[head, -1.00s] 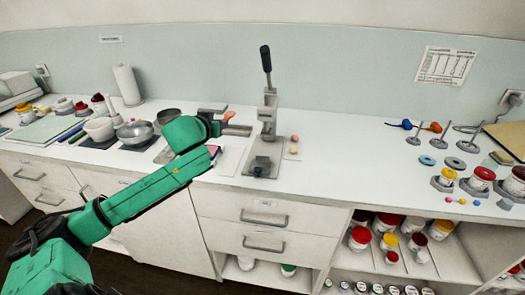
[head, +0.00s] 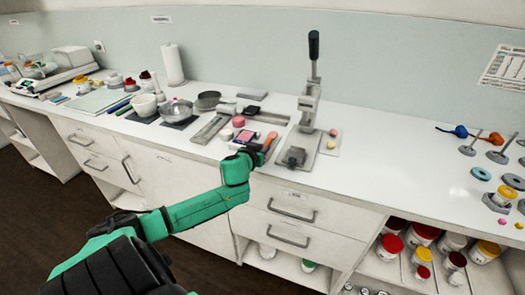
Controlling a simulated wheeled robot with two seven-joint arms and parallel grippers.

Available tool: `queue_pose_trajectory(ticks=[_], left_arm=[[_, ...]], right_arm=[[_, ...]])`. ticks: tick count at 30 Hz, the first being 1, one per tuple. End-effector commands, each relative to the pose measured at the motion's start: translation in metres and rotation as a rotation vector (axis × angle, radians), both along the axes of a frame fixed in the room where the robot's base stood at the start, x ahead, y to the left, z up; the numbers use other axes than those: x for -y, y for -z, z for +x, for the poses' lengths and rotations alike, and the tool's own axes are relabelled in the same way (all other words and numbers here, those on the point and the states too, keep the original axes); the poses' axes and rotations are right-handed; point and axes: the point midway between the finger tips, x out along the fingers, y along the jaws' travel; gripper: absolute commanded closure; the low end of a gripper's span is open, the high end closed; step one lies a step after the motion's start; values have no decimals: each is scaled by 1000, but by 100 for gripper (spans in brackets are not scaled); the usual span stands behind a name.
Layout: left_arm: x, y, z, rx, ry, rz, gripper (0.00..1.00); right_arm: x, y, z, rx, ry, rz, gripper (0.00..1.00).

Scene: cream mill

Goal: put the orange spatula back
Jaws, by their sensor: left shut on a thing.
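My left gripper (head: 262,151) is shut on the orange spatula (head: 269,141), at the front part of the counter, left of the lever press. Only a short orange part shows above the fingers; the rest is hidden by the gripper or too small to make out. A pink-and-dark flat item (head: 246,137) lies just left of the gripper. My right gripper is not in view.
The lever press (head: 310,105) stands right of the gripper with its handle up. Grey rails (head: 211,129), a steel bowl (head: 175,110) and a white bowl (head: 144,105) stand to the left. Blue and orange items (head: 494,138) are at far right. The counter's right middle is clear.

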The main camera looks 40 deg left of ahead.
Motion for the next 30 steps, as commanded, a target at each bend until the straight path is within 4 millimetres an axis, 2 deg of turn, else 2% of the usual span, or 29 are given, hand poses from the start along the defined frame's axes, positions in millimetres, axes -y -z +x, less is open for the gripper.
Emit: queue_pose_trajectory(ticks=[10,11,12,13,24,30], left_arm=[[0,7,0,1,1,-1,100],[0,5,0,2,1,0,66],[0,5,0,2,0,1,51],[0,5,0,2,0,1,48],[0,2,-1,1,0,1,48],[8,-5,-22,-2,2,-1,48]], right_arm=[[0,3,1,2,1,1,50],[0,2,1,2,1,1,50],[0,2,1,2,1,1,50],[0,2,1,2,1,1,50],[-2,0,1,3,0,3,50],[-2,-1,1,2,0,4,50]])
